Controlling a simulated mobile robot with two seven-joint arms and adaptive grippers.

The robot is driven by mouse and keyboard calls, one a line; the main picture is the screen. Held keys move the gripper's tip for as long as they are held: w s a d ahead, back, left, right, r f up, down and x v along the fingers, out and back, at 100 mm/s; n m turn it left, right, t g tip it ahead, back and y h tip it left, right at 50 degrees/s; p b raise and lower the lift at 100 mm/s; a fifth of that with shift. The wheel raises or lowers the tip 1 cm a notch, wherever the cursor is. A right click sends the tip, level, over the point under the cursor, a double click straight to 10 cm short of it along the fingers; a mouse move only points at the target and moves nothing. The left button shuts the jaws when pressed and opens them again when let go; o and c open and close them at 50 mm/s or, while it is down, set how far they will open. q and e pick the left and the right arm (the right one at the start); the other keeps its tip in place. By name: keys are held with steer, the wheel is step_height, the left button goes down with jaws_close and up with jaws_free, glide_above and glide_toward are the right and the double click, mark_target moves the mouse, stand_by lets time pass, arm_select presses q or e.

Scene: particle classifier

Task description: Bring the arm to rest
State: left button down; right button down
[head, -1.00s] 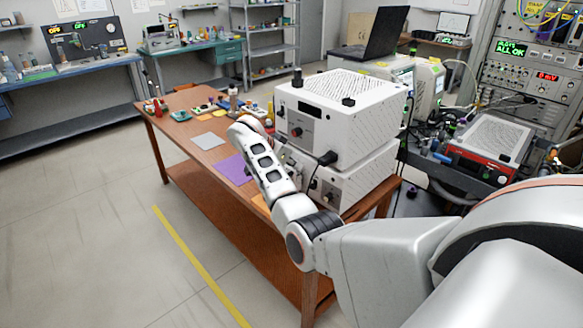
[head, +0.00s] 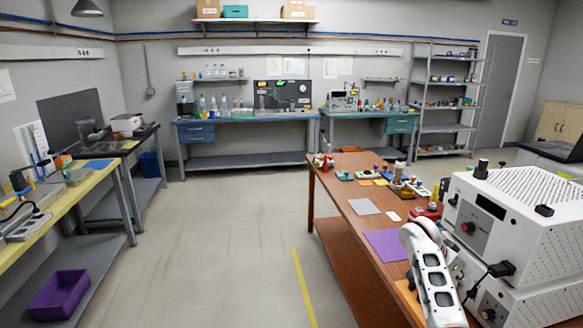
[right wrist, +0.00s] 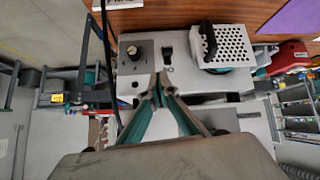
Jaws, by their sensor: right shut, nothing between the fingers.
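My right arm (head: 432,272) shows in the head view at the lower right, a white link over the near right part of the brown table (head: 338,189) and in front of the white machine. Its fingers are hard to make out there. In the right wrist view my right gripper (right wrist: 159,92) has its two teal-sided fingers together at the tips, with nothing between them. Below the fingertips is a pale grey device (right wrist: 185,57) with a knob and a perforated cover, apart from them as far as I can tell. My left gripper is not in view.
A stacked white machine (head: 528,222) stands at the right on the table. A purple sheet (head: 387,245), a grey sheet (head: 364,206) and small items lie on it. A yellow bench (head: 62,212) with a purple bin (head: 58,294) below stands left. Open floor lies between.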

steer(key=s+a+f+n+t, duration=0.25)
steer(key=s+f+n, duration=0.3)
steer(key=s, duration=0.35)
steer(key=s+a+f+n+t, duration=0.1)
steer(key=s+a+f+n, duration=0.2)
steer(key=s+f+n, duration=0.4)
steer(key=s+a+r+n+t+y, duration=0.1)
steer(key=s+a+r+n+y, duration=0.15)
steer(key=s+a+n, duration=0.45)
steer(key=s+a+r+n+t+y, duration=0.1)
steer(key=s+a+r+n+y, duration=0.2)
steer(key=s, duration=0.7)
steer(key=a+f+m+t+y, duration=0.3)
steer(key=a+f+y, duration=0.2)
steer(key=a+f, duration=0.9)
steer(key=shift+w+a+f+m, duration=0.15)
steer(key=shift+w+f+m, duration=0.15)
steer(key=shift+f, duration=1.15)
steer(key=shift+t+y, duration=0.25)
